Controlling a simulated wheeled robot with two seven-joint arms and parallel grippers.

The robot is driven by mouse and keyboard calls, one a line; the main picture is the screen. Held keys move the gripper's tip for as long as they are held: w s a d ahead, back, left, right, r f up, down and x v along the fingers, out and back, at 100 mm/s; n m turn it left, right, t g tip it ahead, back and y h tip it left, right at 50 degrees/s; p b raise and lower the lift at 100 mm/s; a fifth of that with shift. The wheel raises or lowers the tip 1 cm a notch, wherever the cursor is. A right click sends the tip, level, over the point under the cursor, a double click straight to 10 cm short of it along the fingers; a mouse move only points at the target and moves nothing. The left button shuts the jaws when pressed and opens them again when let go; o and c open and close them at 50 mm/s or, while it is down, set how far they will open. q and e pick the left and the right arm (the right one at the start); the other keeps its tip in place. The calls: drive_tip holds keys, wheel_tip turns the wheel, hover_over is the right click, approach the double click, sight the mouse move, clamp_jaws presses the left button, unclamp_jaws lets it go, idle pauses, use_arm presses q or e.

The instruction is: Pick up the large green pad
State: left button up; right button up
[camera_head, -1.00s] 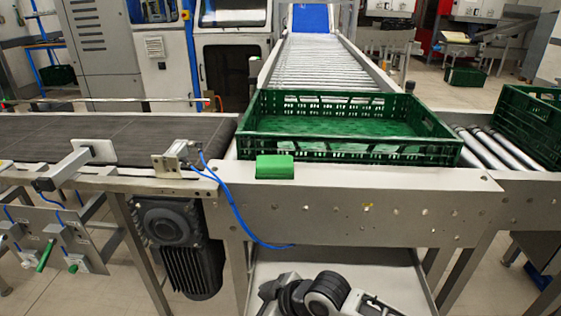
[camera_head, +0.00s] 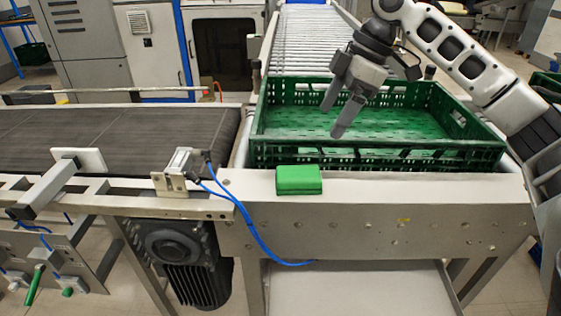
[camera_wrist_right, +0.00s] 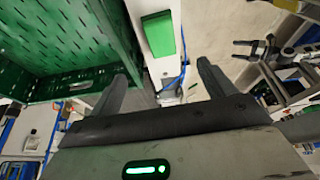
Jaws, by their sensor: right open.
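The large green pad (camera_head: 299,180) is a bright green block lying on the grey metal frame edge in front of the green crate. In the right wrist view the pad (camera_wrist_right: 158,36) shows ahead of the jaws, roughly between the finger directions and clear of both. My right gripper (camera_head: 334,118) is open and empty, above the crate, up and to the right of the pad. Its two fingers (camera_wrist_right: 155,80) stand apart in the wrist view.
The green crate (camera_head: 480,158) stands on the rollers behind the pad. A dark belt (camera_head: 100,138) lies to the left. A metal bracket (camera_head: 172,183) with blue hoses is left of the pad. A roller conveyor (camera_head: 312,45) runs to the back.

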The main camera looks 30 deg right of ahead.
hover_over(300, 173)
drive_tip(key=s+d, duration=0.1)
drive_tip(key=d, duration=0.1)
wheel_tip(300, 173, down, 8)
drive_tip(key=shift+d+f, duration=0.15)
drive_tip(key=x, duration=0.5)
drive_tip(key=shift+w+f+p, duration=0.1)
drive_tip(key=shift+p, duration=0.25)
drive_tip(key=shift+w+a+f, duration=0.1)
drive_tip(key=shift+a+f, duration=0.25)
drive_tip(key=shift+f, duration=0.15)
use_arm(q)
drive_tip(key=shift+s+f, duration=0.2)
drive_tip(key=shift+s, duration=0.5)
drive_tip(key=shift+s+r, duration=0.1)
drive_tip(key=shift+r, duration=0.05)
drive_tip(key=shift+r+p, duration=0.35)
drive_tip(key=shift+p, duration=0.05)
use_arm(e)
drive_tip(key=shift+f, duration=0.15)
drive_tip(key=c, duration=1.1)
